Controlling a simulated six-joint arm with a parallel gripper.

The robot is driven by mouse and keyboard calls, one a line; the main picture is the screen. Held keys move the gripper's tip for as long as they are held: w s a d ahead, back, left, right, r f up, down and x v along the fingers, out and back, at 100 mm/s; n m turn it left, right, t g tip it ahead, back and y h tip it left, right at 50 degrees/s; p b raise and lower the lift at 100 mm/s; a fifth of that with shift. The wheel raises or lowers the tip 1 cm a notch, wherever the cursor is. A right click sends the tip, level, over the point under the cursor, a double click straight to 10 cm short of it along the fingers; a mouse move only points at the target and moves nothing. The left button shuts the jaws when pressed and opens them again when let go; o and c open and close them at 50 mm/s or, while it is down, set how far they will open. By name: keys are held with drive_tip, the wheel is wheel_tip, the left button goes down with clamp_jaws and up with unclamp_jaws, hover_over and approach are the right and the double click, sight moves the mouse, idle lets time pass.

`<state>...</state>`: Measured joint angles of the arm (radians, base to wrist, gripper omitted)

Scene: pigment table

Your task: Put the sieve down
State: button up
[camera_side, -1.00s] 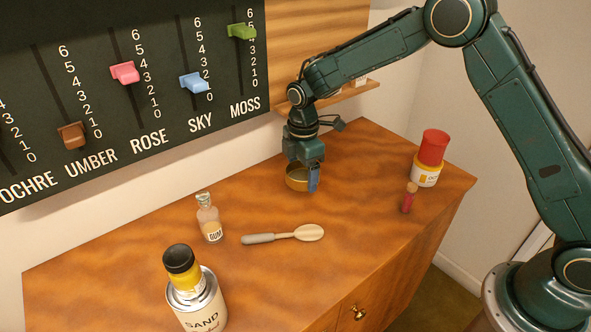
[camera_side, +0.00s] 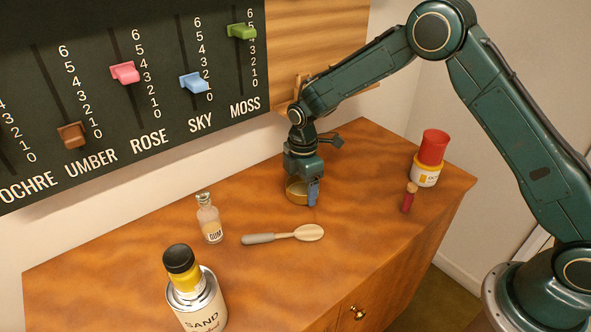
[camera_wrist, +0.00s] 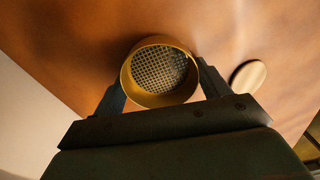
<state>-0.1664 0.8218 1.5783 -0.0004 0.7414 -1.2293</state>
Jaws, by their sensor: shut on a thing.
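The sieve is a round brass-coloured ring with a grey mesh. In the side view the sieve (camera_side: 296,191) is low at the table top, partly hidden by a blue finger; I cannot tell whether it touches the wood. My gripper (camera_side: 305,190) points down and is shut on the sieve. In the wrist view the sieve (camera_wrist: 160,72) sits between the two dark fingers of my gripper (camera_wrist: 160,85), with its mesh facing the camera.
A spoon (camera_side: 285,235) lies in front of the sieve, and a gum bottle (camera_side: 209,222) stands to the left. A sand tin (camera_side: 203,305) is at front left. A red-topped tin (camera_side: 426,172) and a small corked vial (camera_side: 408,199) stand at right. A slider board (camera_side: 130,80) is behind.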

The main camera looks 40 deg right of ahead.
sight(302, 192)
drive_tip(key=shift+f, duration=0.1)
drive_tip(key=o, duration=1)
drive_tip(key=shift+r, duration=2.85)
drive_tip(key=shift+r, duration=0.1)
